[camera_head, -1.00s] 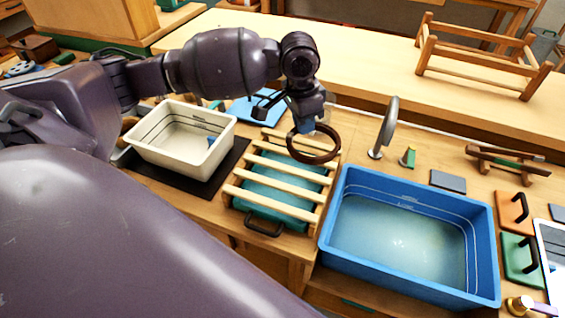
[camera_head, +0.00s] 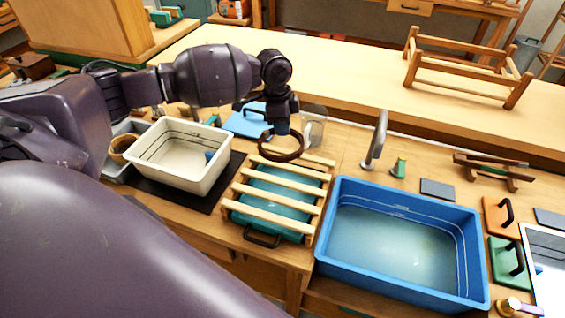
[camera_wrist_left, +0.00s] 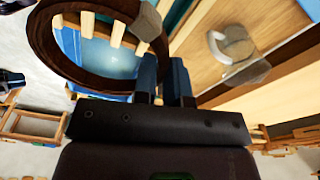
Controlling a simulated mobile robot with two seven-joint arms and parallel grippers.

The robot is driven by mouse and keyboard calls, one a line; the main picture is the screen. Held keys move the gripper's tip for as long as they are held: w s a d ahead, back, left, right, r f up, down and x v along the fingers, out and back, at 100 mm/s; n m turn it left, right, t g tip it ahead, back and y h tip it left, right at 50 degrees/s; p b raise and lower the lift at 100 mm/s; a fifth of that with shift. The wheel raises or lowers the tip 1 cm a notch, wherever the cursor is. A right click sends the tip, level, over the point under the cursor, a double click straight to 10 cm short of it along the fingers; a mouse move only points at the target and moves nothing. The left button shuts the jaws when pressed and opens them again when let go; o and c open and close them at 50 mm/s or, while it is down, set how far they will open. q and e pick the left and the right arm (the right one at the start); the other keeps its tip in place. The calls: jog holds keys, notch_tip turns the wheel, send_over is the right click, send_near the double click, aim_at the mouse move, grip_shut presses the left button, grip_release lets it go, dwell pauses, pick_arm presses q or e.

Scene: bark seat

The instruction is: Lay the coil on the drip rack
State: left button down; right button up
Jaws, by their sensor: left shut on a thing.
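The coil is a dark brown ring (camera_head: 281,146). My left gripper (camera_head: 282,128) is shut on its rim and holds it over the far end of the drip rack. In the left wrist view the coil (camera_wrist_left: 45,40) fills the upper left, with the blue fingers of my left gripper (camera_wrist_left: 165,75) at its edge. The drip rack (camera_head: 270,207) has several pale wooden slats over a teal tray with a black handle. The coil appears above the slats; whether it touches them I cannot tell. My right gripper is not in view.
A cream tub (camera_head: 150,157) stands left of the rack on a dark mat. A blue water basin (camera_head: 400,297) stands close on the right. A grey curved tap (camera_head: 377,140) and a clear cup-like object (camera_head: 314,127) stand behind.

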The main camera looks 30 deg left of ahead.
pick_arm(q)
send_over(284, 167)
notch_tip(284, 167, down, 9)
jog(key=shift+s+a+r+b, duration=0.15)
jog(key=shift+r+b, duration=0.05)
jog(key=shift+b, duration=0.15)
notch_tip(284, 167, down, 4)
jog(key=shift+f, duration=0.25)
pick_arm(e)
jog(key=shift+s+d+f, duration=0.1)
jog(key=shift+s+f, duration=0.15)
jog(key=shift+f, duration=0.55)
pick_arm(q)
jog(key=shift+b, duration=0.3)
